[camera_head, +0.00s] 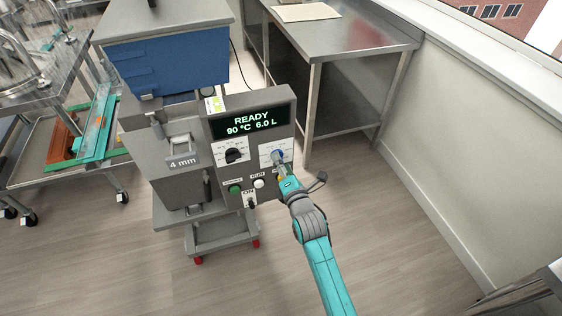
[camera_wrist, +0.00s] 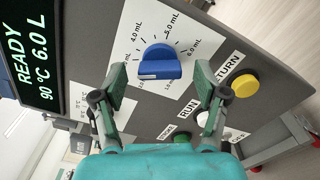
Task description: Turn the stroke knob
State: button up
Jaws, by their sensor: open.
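The blue stroke knob (camera_wrist: 160,62) sits on a white dial plate marked in mL, on the machine's grey control panel (camera_head: 215,150). In the head view the knob (camera_head: 277,156) shows just beyond my gripper's tip. My gripper (camera_wrist: 160,82) is open, with one finger on each side of the knob. In the wrist view there is a gap between each fingertip and the knob, and neither finger appears to touch it. In the head view my gripper (camera_head: 282,168) reaches the panel's right side.
The display (camera_head: 248,122) reads READY, 90 °C, 6.0 L. A black knob (camera_head: 234,155), a green button (camera_head: 235,189), a white button (camera_head: 258,183) and a yellow button (camera_wrist: 245,86) are nearby. A steel table (camera_head: 340,40) stands behind, right.

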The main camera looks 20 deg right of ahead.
jog(key=shift+w, duration=0.5)
jog(key=c, duration=1.2)
jog(key=shift+o, duration=0.2)
